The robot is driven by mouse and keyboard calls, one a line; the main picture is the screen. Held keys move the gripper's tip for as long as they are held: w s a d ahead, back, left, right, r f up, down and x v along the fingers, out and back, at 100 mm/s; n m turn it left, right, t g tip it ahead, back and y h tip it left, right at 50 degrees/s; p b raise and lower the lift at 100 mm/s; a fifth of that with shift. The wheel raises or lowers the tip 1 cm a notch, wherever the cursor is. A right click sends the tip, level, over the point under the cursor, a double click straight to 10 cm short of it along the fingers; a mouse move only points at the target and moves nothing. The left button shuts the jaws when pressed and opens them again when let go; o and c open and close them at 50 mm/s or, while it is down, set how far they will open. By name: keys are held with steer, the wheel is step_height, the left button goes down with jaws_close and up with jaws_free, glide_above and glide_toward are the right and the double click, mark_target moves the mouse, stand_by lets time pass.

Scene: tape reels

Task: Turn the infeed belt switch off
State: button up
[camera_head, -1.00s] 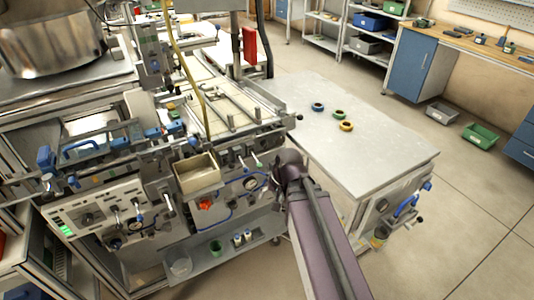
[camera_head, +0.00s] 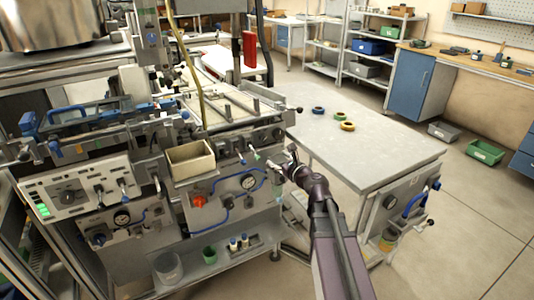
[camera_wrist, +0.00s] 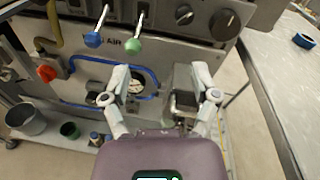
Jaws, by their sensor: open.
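The machine's front panel has several controls, and I cannot tell which is the infeed belt switch. In the wrist view a blue-tipped lever (camera_wrist: 93,40) and a green-tipped lever (camera_wrist: 133,46) stick out by an "AIR" label. Two dark rotary knobs (camera_wrist: 184,14) (camera_wrist: 225,24) sit to their right, and a red-orange knob (camera_wrist: 47,73) sits at left. My gripper (camera_wrist: 160,92) is open and empty, its fingers in front of the panel below the levers. In the head view my gripper (camera_head: 280,166) is at the machine's right front corner.
A light panel (camera_head: 75,192) with a dial, levers and green lights is at left. A beige bin (camera_head: 190,160) projects from the machine front. A grey table (camera_head: 370,140) with several tape reels stands at right. A gauge (camera_wrist: 137,82) lies behind my fingers.

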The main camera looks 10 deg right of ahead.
steer(key=d+m, duration=0.1)
steer(key=m, duration=0.1)
steer(key=d+m+t+h, duration=0.1)
steer(key=m, duration=0.1)
steer(key=shift+w+d+f+b, duration=0.15)
steer(key=shift+w+d+b, duration=0.1)
steer(key=shift+b, duration=0.15)
steer(key=shift+w, duration=0.1)
